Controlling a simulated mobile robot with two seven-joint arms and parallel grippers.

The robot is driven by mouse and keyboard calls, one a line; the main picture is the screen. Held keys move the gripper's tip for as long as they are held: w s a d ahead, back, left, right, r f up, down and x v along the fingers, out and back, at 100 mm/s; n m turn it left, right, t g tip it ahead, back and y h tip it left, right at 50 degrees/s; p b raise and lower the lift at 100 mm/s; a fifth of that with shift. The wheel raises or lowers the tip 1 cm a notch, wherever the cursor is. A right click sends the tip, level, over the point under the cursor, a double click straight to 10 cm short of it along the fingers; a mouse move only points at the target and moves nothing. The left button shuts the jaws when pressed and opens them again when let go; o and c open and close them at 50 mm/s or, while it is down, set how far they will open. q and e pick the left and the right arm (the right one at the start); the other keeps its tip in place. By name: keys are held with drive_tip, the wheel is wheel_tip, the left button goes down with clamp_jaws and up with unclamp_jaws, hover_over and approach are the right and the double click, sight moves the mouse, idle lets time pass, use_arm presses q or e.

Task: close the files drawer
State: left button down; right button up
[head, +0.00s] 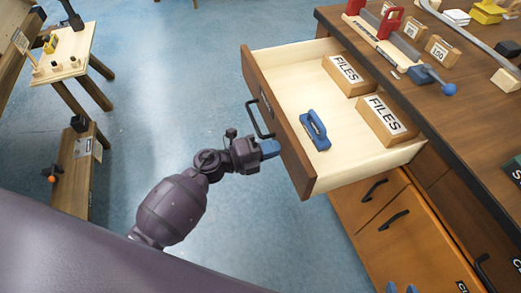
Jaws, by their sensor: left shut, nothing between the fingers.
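The files drawer (385,160) is pulled out from the brown workbench, with its pale interior showing. It holds two wooden blocks labelled FILES, one at the back (346,75) and one nearer (386,119), and a blue handled item (315,130). A dark bar handle (257,120) is on the drawer's outer front. My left gripper (271,149) is shut and empty, with its blue fingers at the drawer front beside the handle; I cannot tell whether they touch it. My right gripper (402,289) shows only as two blue fingertips, apart, at the bottom edge.
Orange-brown cabinet fronts (405,240) with dark handles lie below the drawer. A small wooden table (75,45) stands at the far left. Blue floor (170,80) lies clear between.

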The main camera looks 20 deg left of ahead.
sight(375, 121)
use_arm(q)
drive_tip(key=shift+d, duration=0.15)
use_arm(e)
drive_tip(key=shift+w+a+r, duration=0.1)
drive_tip(key=shift+w, duration=0.05)
use_arm(q)
drive_tip(key=shift+w, duration=0.1)
